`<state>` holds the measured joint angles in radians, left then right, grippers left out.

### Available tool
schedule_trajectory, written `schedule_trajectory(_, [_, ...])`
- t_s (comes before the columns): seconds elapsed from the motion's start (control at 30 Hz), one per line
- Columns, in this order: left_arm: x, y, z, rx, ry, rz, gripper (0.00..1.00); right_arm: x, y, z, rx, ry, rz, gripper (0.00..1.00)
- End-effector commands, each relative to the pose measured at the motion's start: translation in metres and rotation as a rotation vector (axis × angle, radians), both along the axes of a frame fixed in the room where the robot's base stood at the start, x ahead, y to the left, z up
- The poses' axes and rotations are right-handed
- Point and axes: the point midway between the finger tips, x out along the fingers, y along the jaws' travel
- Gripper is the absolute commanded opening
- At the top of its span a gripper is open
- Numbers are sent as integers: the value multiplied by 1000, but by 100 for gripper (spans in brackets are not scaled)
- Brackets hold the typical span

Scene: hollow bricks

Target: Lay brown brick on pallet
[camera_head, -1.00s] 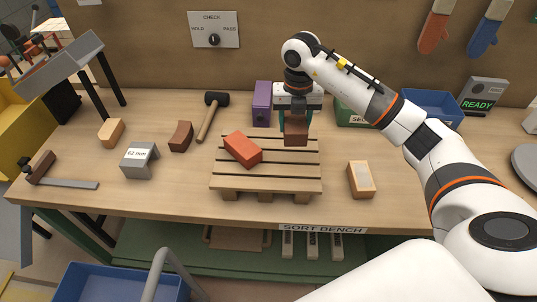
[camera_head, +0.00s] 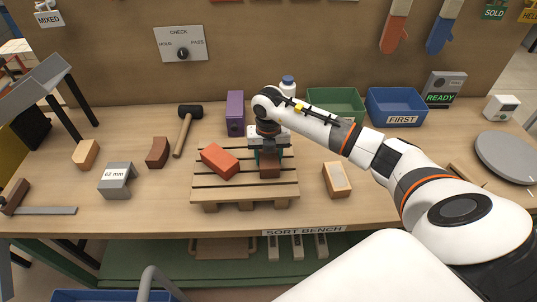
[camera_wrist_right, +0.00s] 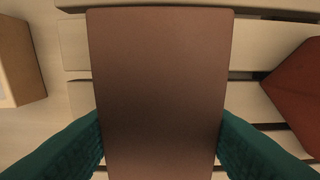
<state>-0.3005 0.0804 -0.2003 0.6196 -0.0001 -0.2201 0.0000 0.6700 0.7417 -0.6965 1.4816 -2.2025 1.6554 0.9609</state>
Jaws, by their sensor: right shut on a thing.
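My right gripper (camera_head: 268,158) is shut on a brown brick (camera_head: 270,170), low over the right part of the wooden pallet (camera_head: 245,189). In the right wrist view the brown brick (camera_wrist_right: 160,90) fills the middle, with teal fingers against both its sides and pallet slats (camera_wrist_right: 275,45) behind it. I cannot tell whether the brick touches the slats. An orange-red brick (camera_head: 220,162) lies at an angle on the pallet's left part, apart from the brown one; it also shows in the right wrist view (camera_wrist_right: 298,95). My left gripper is not in view.
A tan brick (camera_head: 337,180) lies right of the pallet. A purple block (camera_head: 235,113), green bin (camera_head: 337,103) and blue bin (camera_head: 398,107) stand behind.

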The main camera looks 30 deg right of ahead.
Motion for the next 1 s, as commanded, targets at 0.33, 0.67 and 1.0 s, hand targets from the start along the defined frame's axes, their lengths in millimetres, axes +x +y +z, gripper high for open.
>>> schedule_trajectory(0.33, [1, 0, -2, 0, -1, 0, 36, 0, 0, -2, -1, 1, 0, 73])
schedule_trajectory(0.67, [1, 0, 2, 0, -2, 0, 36, 0, 0, 3, 0, 0, 0, 73])
schedule_trajectory(1.0, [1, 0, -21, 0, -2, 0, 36, 1, -1, 60, -1, -6, 0, 73])
